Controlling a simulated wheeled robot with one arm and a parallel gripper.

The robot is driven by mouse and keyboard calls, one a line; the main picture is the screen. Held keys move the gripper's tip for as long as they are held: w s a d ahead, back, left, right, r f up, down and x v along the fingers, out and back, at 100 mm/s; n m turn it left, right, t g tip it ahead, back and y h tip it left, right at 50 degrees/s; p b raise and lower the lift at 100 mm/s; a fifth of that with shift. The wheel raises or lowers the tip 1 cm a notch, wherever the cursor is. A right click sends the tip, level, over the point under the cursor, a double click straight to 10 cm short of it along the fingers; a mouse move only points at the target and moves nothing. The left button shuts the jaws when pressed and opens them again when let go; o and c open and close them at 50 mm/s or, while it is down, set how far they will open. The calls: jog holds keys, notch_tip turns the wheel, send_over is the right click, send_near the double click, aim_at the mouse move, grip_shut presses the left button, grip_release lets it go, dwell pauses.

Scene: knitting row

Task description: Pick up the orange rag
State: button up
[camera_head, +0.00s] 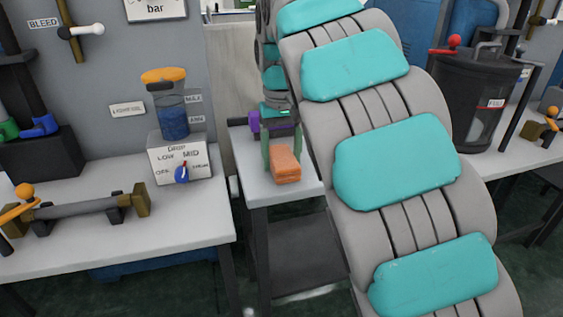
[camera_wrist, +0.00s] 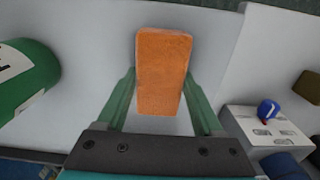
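The orange rag (camera_head: 286,166) is a block-like orange piece on the small light table between the two larger benches. It also shows in the wrist view (camera_wrist: 163,65), upper middle. My gripper (camera_head: 281,150) points down at it with green fingers. In the wrist view my gripper (camera_wrist: 160,76) is open, one finger along each side of the rag. The gaps at the fingertips look very small; I cannot tell whether they touch. The rag appears to rest on the table, not lifted.
A purple object (camera_head: 254,121) stands behind the rag. The left bench holds a dosing box (camera_head: 165,163) with a blue knob and a jar on it. A green cylinder (camera_wrist: 22,78) is at left in the wrist view. A dark bucket (camera_head: 477,100) stands right.

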jog(key=c, duration=0.8)
